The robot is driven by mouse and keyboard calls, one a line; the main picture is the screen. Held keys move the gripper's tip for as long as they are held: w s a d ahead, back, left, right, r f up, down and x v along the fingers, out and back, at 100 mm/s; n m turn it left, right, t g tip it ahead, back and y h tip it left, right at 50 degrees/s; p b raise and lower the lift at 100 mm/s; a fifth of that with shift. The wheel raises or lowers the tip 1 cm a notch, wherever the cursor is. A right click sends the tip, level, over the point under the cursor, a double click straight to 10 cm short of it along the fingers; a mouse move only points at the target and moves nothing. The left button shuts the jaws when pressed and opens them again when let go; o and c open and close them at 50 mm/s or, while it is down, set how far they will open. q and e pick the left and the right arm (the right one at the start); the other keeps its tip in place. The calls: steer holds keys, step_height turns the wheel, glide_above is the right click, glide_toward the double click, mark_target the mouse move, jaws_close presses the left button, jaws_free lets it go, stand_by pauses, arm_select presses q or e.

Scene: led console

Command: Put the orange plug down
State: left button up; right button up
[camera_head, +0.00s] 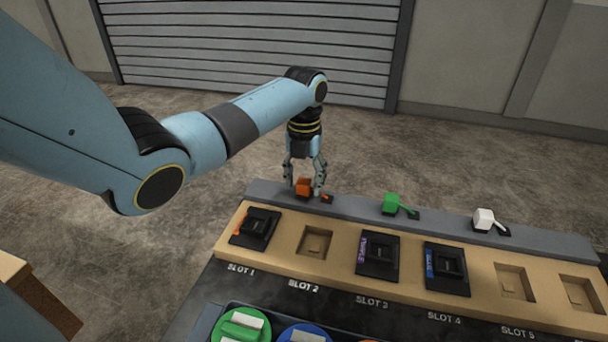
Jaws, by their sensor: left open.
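The orange plug (303,187) stands at the left end of the grey ledge (351,208) along the back of the console. My left gripper (305,184) points down over it. Its two fingers are spread on either side of the plug. I cannot tell whether a finger touches it. A small orange piece (326,197) shows just right of the plug. My right gripper is not in view.
A green plug (391,204) and a white plug (484,219) stand farther right on the ledge. The tan panel (341,278) holds black modules in slots 1, 3 and 4; slot 2 (314,243) is empty. Round coloured parts sit at the front.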

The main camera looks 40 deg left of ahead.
mark_target(304, 181)
arm_select(q)
step_height(304, 181, up, 12)
steer(key=shift+r, duration=0.15)
stand_by(0.3)
steer(key=shift+d, duration=0.1)
stand_by(0.4)
